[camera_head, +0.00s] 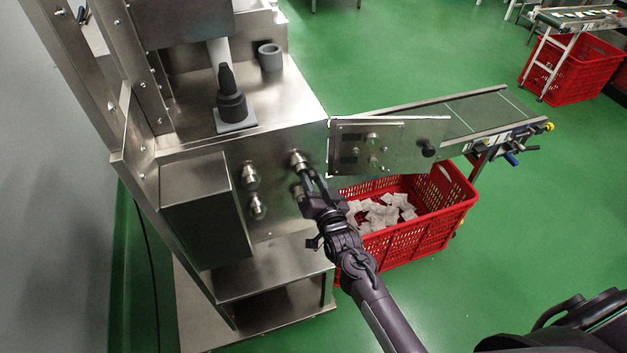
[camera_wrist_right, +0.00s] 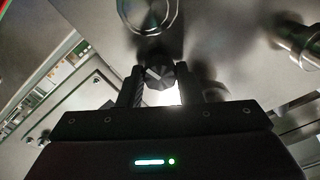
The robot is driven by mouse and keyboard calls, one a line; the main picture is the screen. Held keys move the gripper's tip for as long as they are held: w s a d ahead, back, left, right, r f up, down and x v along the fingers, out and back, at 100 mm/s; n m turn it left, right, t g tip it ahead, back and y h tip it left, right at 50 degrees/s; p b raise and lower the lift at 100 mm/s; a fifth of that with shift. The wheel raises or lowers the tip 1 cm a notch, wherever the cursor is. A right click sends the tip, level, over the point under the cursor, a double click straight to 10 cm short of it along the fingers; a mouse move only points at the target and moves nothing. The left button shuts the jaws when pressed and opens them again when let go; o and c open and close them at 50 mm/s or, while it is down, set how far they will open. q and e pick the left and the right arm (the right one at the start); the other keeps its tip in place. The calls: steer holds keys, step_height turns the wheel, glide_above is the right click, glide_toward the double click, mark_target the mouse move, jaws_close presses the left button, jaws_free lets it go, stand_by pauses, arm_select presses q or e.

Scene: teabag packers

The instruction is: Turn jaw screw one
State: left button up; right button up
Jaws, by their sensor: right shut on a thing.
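My right gripper (camera_head: 306,184) reaches up to the front plate of the steel machine (camera_head: 287,214). In the right wrist view the gripper (camera_wrist_right: 158,92) has its two dark fingers on either side of a small black screw knob (camera_wrist_right: 160,77) with a pale mark on its face. It is shut on this knob, which the gripper mostly hides in the head view. A round silver knob (camera_head: 298,158) sits just above it; it also shows in the right wrist view (camera_wrist_right: 148,14). My left gripper is not in view.
Two more silver knobs, an upper one (camera_head: 250,177) and a lower one (camera_head: 257,207), stick out to the left. A panel (camera_head: 385,143) and conveyor (camera_head: 470,112) extend right. Below them stands a red crate (camera_head: 432,222) with several white teabags (camera_head: 383,213).

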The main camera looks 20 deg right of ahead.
steer(key=shift+f+m, duration=0.1)
steer(key=shift+m, duration=0.5)
steer(key=shift+m, duration=0.3)
steer(key=o, duration=1)
steer(key=shift+c, duration=0.2)
steer(key=shift+s, duration=0.1)
steer(key=s, duration=0.7)
steer(key=shift+s, duration=0.35)
steer(key=shift+d, duration=0.1)
